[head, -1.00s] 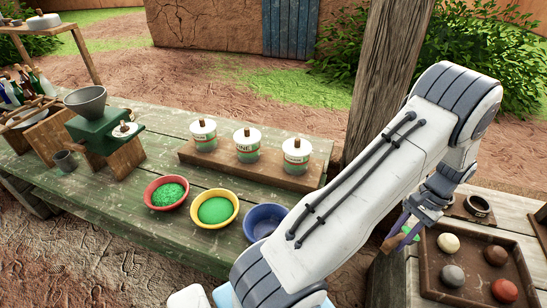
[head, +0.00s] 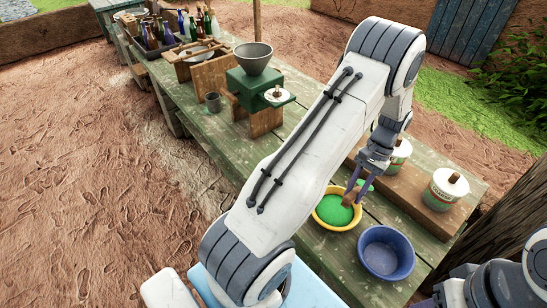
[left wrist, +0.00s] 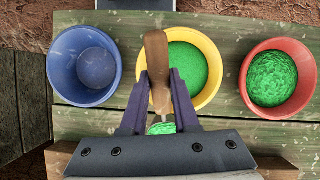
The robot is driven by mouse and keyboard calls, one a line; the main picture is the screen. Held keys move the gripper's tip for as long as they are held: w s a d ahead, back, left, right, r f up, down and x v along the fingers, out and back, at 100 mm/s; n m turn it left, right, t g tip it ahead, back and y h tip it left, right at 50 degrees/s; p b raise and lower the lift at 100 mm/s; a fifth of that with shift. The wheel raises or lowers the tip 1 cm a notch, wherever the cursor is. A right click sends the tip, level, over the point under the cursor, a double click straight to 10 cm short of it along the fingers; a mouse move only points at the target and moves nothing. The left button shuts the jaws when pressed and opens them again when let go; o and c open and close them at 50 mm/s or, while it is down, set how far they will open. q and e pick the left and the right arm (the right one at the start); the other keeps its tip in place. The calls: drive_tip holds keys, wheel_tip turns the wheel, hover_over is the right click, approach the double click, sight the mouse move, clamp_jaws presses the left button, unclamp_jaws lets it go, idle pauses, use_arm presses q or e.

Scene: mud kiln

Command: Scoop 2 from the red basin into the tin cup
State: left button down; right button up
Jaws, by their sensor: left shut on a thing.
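My left gripper (head: 358,185) is shut on a scoop with a wooden handle (left wrist: 157,58) and hangs over the yellow basin's area. A patch of green shows at the scoop's lower end between the fingers; I cannot tell whether it is the scoop or its contents. The red basin (left wrist: 278,75), full of coarse green grains, is at the right of the left wrist view; my arm hides it in the head view. My right gripper is out of view.
The yellow basin (head: 335,213) holds finer green stuff; the blue basin (head: 386,252) looks empty. White-lidded canisters (head: 445,188) stand on a plank at right. Bottles (head: 180,27) are at the far end.

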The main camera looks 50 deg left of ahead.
use_arm(q)
drive_tip(key=s+a+n+h+p, duration=0.1)
drive_tip(key=a+n+p, duration=0.1)
drive_tip(key=a, duration=0.4)
drive_tip(key=s+a+n+t+h+p, duration=0.1)
drive_tip(key=s+a+n+p, duration=0.1)
drive_tip(key=a, duration=0.3)
drive_tip(key=s+a+n+h+p, duration=0.1)
drive_tip(key=s+a+n+p, duration=0.1)
drive_tip(key=a+n+p, duration=0.2)
drive_tip(key=shift+a+r+t+p, duration=0.15)
drive_tip(key=shift+a+r, duration=0.05)
drive_tip(key=shift+a, duration=0.45)
drive_tip(key=shift+a+r+t+p, duration=0.15)
drive_tip(key=shift+a+r, duration=0.05)
drive_tip(key=shift+a, duration=0.45)
drive_tip(key=shift+s, duration=0.15)
drive_tip(key=t+y, duration=0.1)
drive_tip(key=s+d+t+y, duration=0.1)
drive_tip(key=t+y+b, duration=0.1)
drive_tip(key=shift+s+d+r, duration=0.3)
drive_tip(key=shift+d+r, duration=0.05)
drive_tip(key=shift+r, duration=0.05)
drive_tip(key=shift+r+t, duration=0.1)
drive_tip(key=shift+t, duration=0.2)
